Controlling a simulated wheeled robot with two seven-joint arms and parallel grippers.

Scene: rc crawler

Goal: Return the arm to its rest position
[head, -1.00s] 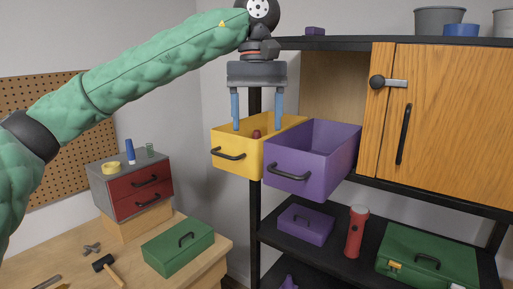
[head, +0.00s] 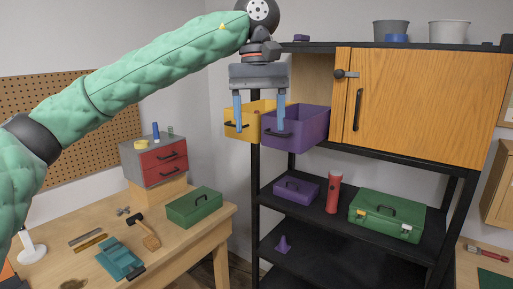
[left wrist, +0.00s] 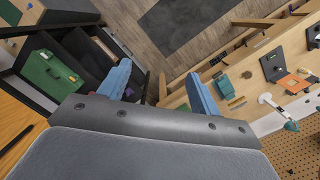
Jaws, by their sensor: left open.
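My left gripper (head: 259,112) hangs fingers-down from the green padded arm in the head view. Its two blue fingers are apart with nothing between them. In that view it overlaps the open yellow drawer (head: 238,122) and the open purple drawer (head: 305,135), nearer to me than both. In the left wrist view the open fingers (left wrist: 158,88) point down over the floor between the shelf and the workbench, with nothing held. My right gripper is in neither view.
A black shelf unit holds a wooden cabinet (head: 425,105), a purple box (head: 297,189), a red flashlight (head: 333,193) and a green toolbox (head: 386,215). The workbench at left carries a red-drawer chest (head: 166,165), a green box (head: 194,207) and a hammer (head: 144,230). Floor shows between bench and shelf.

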